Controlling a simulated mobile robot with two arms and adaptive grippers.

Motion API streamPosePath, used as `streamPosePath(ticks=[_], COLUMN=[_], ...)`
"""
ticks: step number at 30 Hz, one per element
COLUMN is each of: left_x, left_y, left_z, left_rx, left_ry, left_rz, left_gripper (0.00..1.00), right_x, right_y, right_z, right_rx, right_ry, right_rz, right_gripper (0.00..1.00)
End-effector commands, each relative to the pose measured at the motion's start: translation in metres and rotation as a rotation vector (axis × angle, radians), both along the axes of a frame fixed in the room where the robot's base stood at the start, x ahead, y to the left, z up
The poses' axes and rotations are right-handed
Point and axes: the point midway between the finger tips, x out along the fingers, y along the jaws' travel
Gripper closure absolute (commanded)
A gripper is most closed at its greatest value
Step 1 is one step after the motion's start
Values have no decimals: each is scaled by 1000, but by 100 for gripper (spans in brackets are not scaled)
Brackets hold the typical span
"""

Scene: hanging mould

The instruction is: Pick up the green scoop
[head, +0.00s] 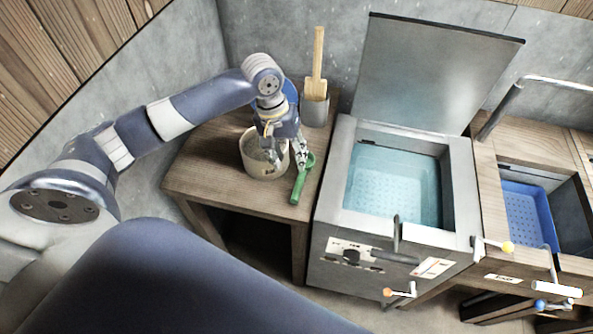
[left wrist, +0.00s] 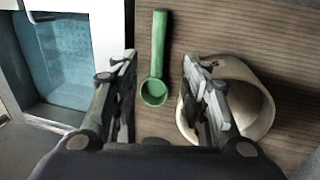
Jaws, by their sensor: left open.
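The green scoop (head: 300,185) lies on the wooden table, its handle toward the front edge in the head view. In the left wrist view the scoop (left wrist: 157,55) lies between the two spread fingers, its round bowl nearest my wrist. My left gripper (head: 287,158) is open and empty above the table, just left of the scoop's bowl and over the rim of the beige pot (head: 263,165). The fingers (left wrist: 160,62) show apart on either side of the scoop, and I see no contact. My right gripper is not in view.
The pot (left wrist: 255,95) stands close beside the scoop. A grey holder (head: 315,110) with a wooden paddle (head: 317,58) and a partly hidden blue thing stand behind. Right of the table is a metal vat (head: 343,205) of blue water with its lid raised.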

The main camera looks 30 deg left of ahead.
Motion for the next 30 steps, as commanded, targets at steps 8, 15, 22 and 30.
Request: streamPosePath(ticks=[8, 15, 22, 30], left_x=[1, 2, 1, 2], left_y=[-8, -11, -19, -21], left_z=[-39, -58, -91, -104], left_rx=[-2, -2, -1, 0], left_ry=[7, 6, 5, 2], left_rz=[6, 4, 4, 3], left_gripper=[59, 59, 59, 59], right_x=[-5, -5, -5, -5], right_y=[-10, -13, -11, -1], right_z=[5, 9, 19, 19], right_rx=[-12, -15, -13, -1], right_ry=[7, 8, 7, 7], right_rz=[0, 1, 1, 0], right_gripper=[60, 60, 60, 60])
